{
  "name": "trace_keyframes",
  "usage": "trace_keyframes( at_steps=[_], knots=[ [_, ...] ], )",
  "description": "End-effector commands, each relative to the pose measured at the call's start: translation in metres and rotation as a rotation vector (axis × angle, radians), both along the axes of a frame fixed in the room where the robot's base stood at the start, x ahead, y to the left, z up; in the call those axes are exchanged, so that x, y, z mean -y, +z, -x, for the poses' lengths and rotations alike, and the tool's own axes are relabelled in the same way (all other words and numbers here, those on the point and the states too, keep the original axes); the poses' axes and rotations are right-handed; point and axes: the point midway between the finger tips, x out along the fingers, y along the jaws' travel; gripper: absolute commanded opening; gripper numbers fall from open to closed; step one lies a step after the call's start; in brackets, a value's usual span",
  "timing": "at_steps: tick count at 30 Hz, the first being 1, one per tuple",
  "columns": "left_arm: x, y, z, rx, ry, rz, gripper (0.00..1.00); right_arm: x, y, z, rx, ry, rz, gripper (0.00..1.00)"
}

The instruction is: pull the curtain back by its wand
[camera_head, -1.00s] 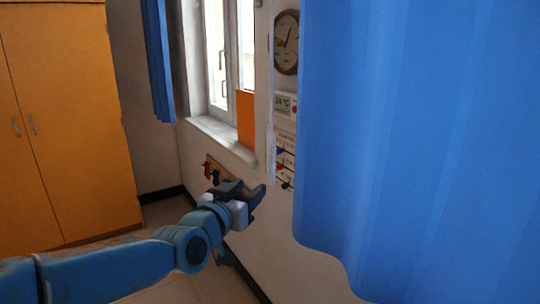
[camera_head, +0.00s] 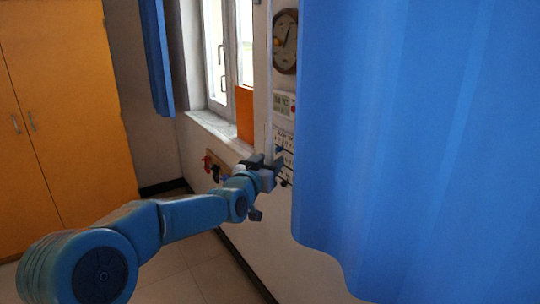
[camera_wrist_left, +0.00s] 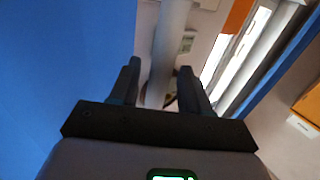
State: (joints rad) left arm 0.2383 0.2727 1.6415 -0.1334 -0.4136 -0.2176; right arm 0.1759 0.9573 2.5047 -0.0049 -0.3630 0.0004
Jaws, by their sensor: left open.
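The blue curtain (camera_head: 410,140) hangs in folds over the right side of the head view, and its blue cloth (camera_wrist_left: 65,65) fills the left of the left wrist view. The wand (camera_head: 269,90) is a thin pale rod hanging upright just left of the curtain's edge. My left gripper (camera_head: 274,164) is at the wand's lower part, its jaws open. In the left wrist view, the pale wand (camera_wrist_left: 170,45) runs between the two dark fingers (camera_wrist_left: 158,75), with gaps on both sides. Whether either finger touches it, I cannot tell. My right gripper is out of view.
Behind the wand, the wall carries a round clock (camera_head: 285,42), a small display (camera_head: 283,104) and a hook rack (camera_head: 214,166). A window (camera_head: 228,55) with a sill, another blue curtain (camera_head: 156,60) and an orange wardrobe (camera_head: 65,110) stand left. The floor between is clear.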

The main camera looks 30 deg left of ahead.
Motion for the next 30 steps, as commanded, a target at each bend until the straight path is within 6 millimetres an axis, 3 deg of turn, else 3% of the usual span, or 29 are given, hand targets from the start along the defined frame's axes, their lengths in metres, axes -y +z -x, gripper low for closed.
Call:
trace_keyframes(
  at_steps=[4,12,13,17,30],
  knots=[
    [-0.0024,0.0008,-0.0109,0.0,0.0,0.0,0.47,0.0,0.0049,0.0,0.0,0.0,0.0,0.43],
    [-0.0028,-0.0004,-0.0133,0.0,0.0,0.0,0.47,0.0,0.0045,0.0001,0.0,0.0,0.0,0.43],
    [-0.0027,-0.0004,-0.0129,0.0,0.0,0.0,0.44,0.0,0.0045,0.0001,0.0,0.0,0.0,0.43],
    [-0.0026,-0.0002,-0.0124,0.0,0.0,0.0,0.01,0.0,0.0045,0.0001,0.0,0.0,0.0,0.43],
    [-0.0021,0.0003,-0.0112,0.003,0.002,-0.002,0.0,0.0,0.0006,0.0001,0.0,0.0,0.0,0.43]
  ],
)
